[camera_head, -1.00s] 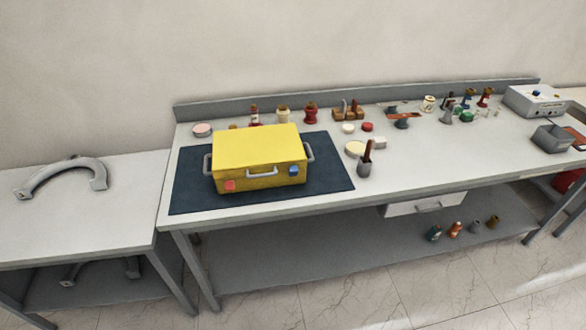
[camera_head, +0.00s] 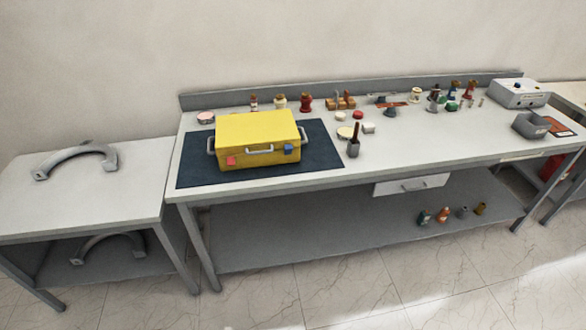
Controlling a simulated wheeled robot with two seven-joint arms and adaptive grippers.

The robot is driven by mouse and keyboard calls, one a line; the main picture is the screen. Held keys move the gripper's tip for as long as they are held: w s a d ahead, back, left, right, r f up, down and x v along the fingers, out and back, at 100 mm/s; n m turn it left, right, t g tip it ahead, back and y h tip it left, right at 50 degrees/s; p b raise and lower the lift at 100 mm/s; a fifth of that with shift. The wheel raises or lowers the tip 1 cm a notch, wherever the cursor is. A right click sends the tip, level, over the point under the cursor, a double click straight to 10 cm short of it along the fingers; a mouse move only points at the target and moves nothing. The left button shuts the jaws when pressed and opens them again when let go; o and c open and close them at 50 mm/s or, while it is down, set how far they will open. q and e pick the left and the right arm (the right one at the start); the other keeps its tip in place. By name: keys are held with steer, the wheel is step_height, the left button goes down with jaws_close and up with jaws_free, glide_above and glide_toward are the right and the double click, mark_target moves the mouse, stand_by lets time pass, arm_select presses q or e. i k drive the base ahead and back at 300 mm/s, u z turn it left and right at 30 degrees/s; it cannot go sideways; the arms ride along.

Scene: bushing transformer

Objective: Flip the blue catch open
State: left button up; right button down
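A yellow case (camera_head: 257,133) with grey handles stands on a dark mat (camera_head: 326,157) on the workbench. The blue catch (camera_head: 288,149) is on the right of its front face, and a red catch (camera_head: 231,160) is on the left. A grey handle sits between them. The lid looks closed. The blue catch is too small to tell exactly how it sits. Neither of my grippers shows in the head view.
The workbench (camera_head: 400,160) holds several bottles and small parts along its back. A cup with a brown-handled tool (camera_head: 353,147) stands right of the mat. A grey box device (camera_head: 518,93) and an open bin (camera_head: 530,124) are at the far right. A lower table with a curved grey part (camera_head: 80,158) is left.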

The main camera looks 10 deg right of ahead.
mark_target(288, 148)
steer(key=k, duration=0.8)
steer(key=u, duration=0.5)
steer(key=i, duration=0.55)
steer(key=u, duration=0.75)
steer(key=i, duration=0.75)
steer(key=z, duration=0.55)
steer(key=i, duration=0.95)
steer(key=z, duration=0.75)
